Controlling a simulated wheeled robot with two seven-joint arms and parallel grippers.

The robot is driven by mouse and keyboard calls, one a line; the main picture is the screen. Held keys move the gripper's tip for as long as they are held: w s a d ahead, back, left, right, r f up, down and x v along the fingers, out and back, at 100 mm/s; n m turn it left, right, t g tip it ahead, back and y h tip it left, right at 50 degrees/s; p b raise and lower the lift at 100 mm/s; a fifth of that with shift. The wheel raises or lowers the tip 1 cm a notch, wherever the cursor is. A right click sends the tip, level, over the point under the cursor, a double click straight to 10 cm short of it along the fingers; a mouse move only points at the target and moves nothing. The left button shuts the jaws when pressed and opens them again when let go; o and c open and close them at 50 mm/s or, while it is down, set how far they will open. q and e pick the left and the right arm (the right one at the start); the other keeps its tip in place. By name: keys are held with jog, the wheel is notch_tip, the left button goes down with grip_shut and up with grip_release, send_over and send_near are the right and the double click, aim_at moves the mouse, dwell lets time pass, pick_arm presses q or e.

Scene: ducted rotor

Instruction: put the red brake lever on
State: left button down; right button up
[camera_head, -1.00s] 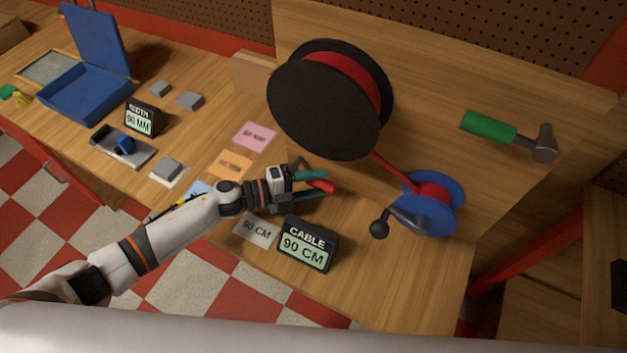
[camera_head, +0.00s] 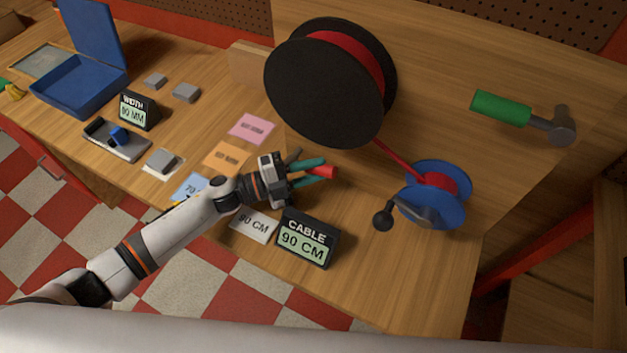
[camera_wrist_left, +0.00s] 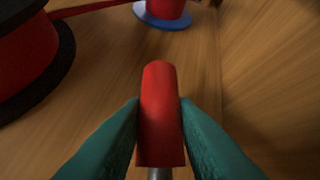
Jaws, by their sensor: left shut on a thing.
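The red brake lever (camera_wrist_left: 159,112) is a red grip on a short grey metal stem, the stem just showing at the bottom of the left wrist view. My left gripper (camera_head: 312,174) has teal fingers shut on the lever, one finger on each side. In the head view the lever's red end (camera_head: 327,172) sticks out past the fingertips, above the table. The gripper is in front of the large black spool and left of the small blue reel (camera_head: 454,216), apart from both. The far end of the lever's stem is hidden. My right gripper is not in view.
A large black spool (camera_head: 322,95) feeds red cable to the blue reel, which has a black-knobbed crank (camera_head: 384,219). A cable display (camera_head: 306,240) stands just below the gripper. A green-handled hammer (camera_head: 502,107) is at the upper right. Table at front right is clear.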

pick_arm(q)
jog(key=shift+a+r+n+t+h+b, duration=0.2)
jog(key=shift+r+n+t+h+b, duration=0.1)
jog(key=shift+n+h+b, duration=0.45)
jog(key=shift+r+n, duration=0.25)
jog(key=shift+r, duration=0.05)
jog(key=shift+w, duration=0.1)
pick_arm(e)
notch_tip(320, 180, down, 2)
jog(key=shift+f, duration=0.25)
pick_arm(q)
jog(key=shift+a, duration=0.1)
jog(key=c, duration=1.2)
grip_release()
jog(key=shift+o, duration=0.2)
